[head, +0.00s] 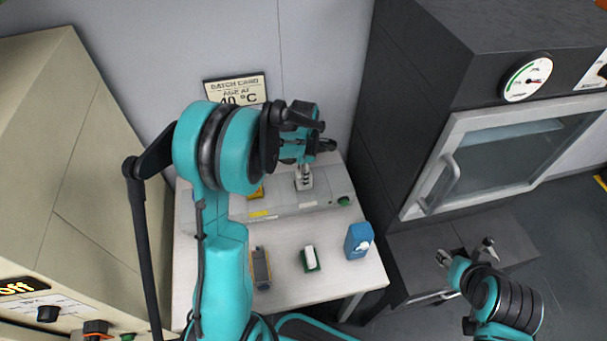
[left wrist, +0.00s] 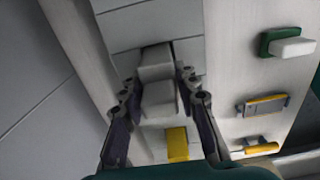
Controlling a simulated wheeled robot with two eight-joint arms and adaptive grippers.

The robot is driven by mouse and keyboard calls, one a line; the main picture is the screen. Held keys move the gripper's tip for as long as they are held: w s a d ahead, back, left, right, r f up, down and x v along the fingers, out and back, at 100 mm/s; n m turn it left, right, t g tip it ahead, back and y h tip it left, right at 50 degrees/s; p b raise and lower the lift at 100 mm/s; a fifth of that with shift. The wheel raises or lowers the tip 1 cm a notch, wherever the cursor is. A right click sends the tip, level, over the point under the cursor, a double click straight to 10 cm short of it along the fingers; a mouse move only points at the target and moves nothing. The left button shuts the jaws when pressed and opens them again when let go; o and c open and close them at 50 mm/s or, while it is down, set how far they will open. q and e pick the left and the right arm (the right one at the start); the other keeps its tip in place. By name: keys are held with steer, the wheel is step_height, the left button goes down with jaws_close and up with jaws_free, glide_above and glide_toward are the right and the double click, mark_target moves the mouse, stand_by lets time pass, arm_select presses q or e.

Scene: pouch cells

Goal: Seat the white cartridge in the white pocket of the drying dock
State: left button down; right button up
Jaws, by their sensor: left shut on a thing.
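My left gripper (head: 304,163) points down over the drying dock (head: 285,207), a long grey block at the back of the table. It is shut on the white cartridge (left wrist: 160,98), whose pale top sits between the two fingers in the left wrist view. In the head view the cartridge (head: 304,182) shows below the fingers, at the dock's right part. Its lower body is at a dark-edged opening in the dock; I cannot tell how deep it sits. A yellow piece (left wrist: 177,144) is in the dock beside it. My right gripper (head: 449,260) is at the lower right, far from the dock.
On the table (head: 340,282) in front of the dock are a green holder with a white block (head: 309,257), a blue box (head: 358,241) and a grey-yellow device (head: 260,267). A dark oven (head: 500,150) stands right, a beige cabinet (head: 60,170) left. A green button (head: 343,201) is on the dock.

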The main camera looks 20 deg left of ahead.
arm_select(q)
steer(key=shift+f, duration=0.15)
steer(key=c, duration=1.1)
jaws_free()
steer(key=shift+c, duration=0.2)
